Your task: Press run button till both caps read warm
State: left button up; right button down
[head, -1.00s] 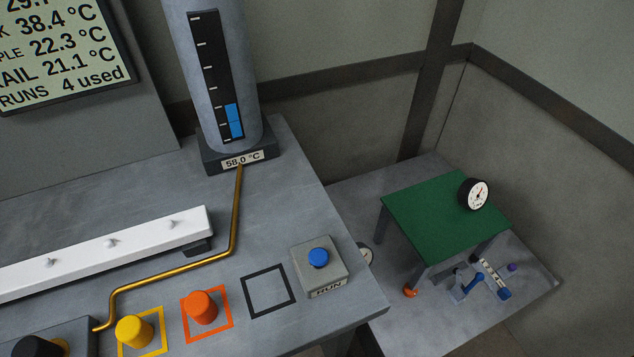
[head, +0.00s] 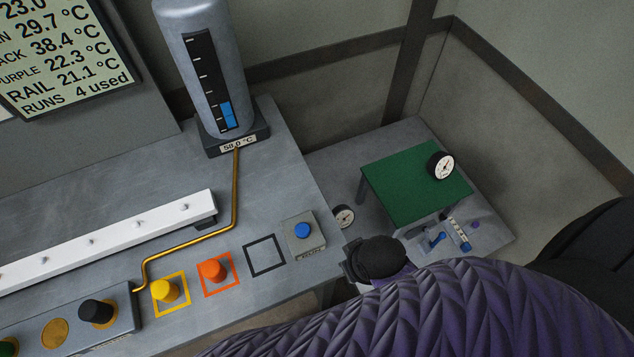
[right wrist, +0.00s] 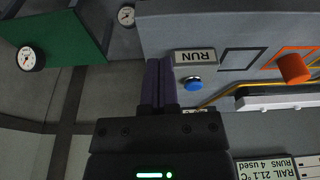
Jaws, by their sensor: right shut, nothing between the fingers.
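The run button (head: 302,231) is a blue knob on a grey box marked RUN (head: 307,249), at the bench's right end. In the right wrist view the blue button (right wrist: 194,84) is just right of my right gripper's fingers (right wrist: 160,64), which are shut and empty. In the head view my right gripper (head: 352,265) is right of the box, partly hidden by its arm. An orange cap (head: 213,271) and a yellow cap (head: 165,291) stand in matching squares. A black cap (head: 97,312) sits on a grey block at left. My left gripper is not in view.
The screen (head: 62,55) shows 29.7, 38.4, purple 22.3, rail 21.1 and 4 runs used. A tank (head: 208,70) with a blue level bar stands behind. A white rail (head: 105,240) crosses the bench. A green table (head: 412,184) with a gauge (head: 440,165) is at right.

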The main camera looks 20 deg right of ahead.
notch_tip(320, 180, up, 8)
jog(key=w+m+p, duration=0.2)
jog(key=p, duration=0.1)
pick_arm(q)
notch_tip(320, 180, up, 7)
jog(key=p, duration=0.2)
pick_arm(e)
jog(key=m+g+y, duration=0.3)
jog(key=m, duration=1.4)
send_near(303, 229)
jog(key=b+x, duration=0.6)
jog(key=b, duration=0.1)
jog(key=shift+d+b, duration=0.15)
jog(key=shift+b, duration=0.15)
jog(key=shift+a+f, duration=0.25)
jog(key=shift+f, duration=0.2)
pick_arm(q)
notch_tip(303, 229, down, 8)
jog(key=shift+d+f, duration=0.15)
